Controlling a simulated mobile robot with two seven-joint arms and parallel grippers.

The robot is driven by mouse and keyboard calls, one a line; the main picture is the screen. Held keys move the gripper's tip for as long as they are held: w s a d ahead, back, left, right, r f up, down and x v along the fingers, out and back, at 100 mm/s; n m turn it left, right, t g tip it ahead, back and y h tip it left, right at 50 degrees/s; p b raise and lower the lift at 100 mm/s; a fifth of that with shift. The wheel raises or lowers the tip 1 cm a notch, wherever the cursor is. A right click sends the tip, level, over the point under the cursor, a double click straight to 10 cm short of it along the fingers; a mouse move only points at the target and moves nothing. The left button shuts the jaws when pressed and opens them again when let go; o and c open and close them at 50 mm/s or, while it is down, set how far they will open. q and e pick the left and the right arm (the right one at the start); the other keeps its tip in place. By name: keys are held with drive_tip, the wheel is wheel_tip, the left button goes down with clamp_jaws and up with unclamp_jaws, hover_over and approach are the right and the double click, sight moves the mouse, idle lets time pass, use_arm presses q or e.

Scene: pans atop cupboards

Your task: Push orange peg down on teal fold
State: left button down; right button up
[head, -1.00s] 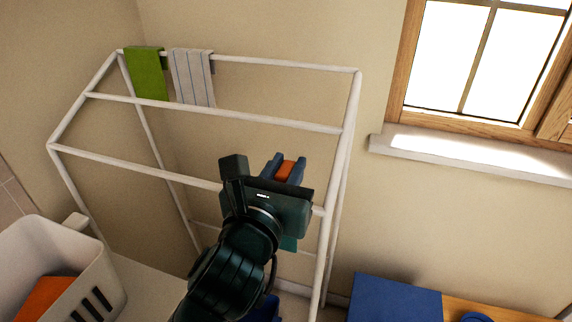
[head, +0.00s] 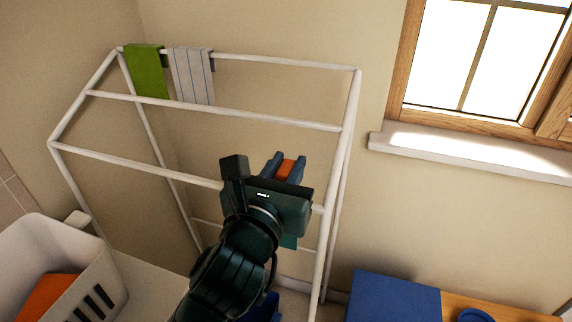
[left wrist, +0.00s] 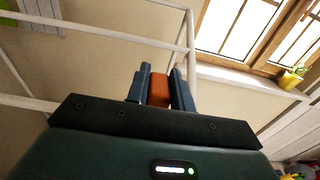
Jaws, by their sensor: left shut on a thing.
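My left gripper (head: 284,170) is shut on the orange peg (head: 287,168). The peg also shows between the two blue fingers in the left wrist view (left wrist: 159,90). The gripper is at the front rail of the white drying rack (head: 140,157), near its right end. I cannot tell whether the peg touches the cloth. My right gripper is not in view.
A green cloth (head: 148,72) and a striped cloth (head: 192,76) hang on the rack's back rail. A white basket (head: 97,268) with orange cloth (head: 48,295) stands at the lower left. A blue surface (head: 393,299) lies at the lower right, below the window sill (head: 470,155).

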use_arm(q)
drive_tip(key=shift+f+b, duration=0.5)
drive_tip(key=shift+f, duration=0.4)
drive_tip(key=shift+f, duration=0.55)
drive_tip(key=shift+f+b, duration=0.3)
drive_tip(key=shift+b, duration=0.1)
drive_tip(key=c, duration=1.1)
unclamp_jaws()
drive_tip(key=shift+c, duration=0.2)
